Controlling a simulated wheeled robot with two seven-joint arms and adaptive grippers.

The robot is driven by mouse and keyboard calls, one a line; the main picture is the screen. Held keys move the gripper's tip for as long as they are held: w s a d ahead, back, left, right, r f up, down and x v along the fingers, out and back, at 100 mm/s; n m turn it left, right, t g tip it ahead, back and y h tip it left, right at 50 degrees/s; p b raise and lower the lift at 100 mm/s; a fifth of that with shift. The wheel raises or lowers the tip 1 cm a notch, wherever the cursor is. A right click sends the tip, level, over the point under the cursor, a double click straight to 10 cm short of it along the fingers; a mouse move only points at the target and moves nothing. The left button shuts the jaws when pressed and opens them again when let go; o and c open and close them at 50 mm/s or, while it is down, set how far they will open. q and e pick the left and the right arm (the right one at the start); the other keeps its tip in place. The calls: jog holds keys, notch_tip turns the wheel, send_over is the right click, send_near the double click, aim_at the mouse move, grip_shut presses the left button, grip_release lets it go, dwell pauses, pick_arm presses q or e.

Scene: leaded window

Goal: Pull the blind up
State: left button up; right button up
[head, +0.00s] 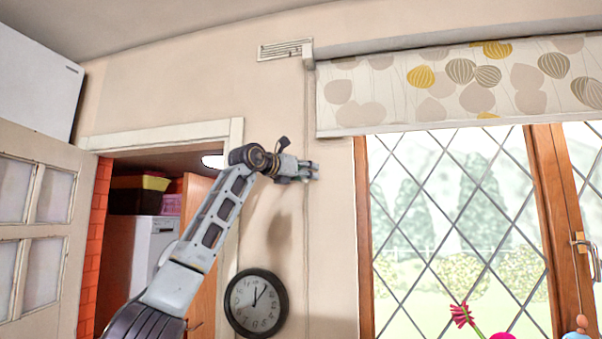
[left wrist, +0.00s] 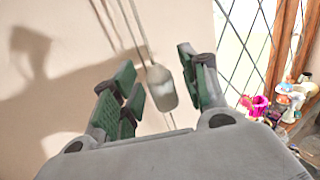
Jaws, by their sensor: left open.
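The patterned blind (head: 375,90) hangs over the top of the leaded window, its lower edge a little below the wall bracket. A thin cord (head: 305,110) drops from the blind's left end along the wall. My left gripper (head: 314,171) is at the cord, left of the window frame. In the left wrist view my left gripper (left wrist: 156,68) is open, with green-padded fingers on both sides. A pale cord weight (left wrist: 161,88) hangs between the fingers, apparently without being clamped. Two cord strands (left wrist: 127,22) run up from it. My right gripper is out of view.
The window (head: 440,210) has a wooden frame and a handle (head: 582,242) at right. A round clock (head: 256,302) hangs on the wall below my left arm. An open doorway and white door (head: 40,220) are at left. Flowers and ornaments (left wrist: 285,95) stand on the sill.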

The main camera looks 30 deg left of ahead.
pick_arm(q)
jog(key=v, duration=1.2)
dwell(0.5)
jog(key=shift+a, duration=0.1)
dwell(0.5)
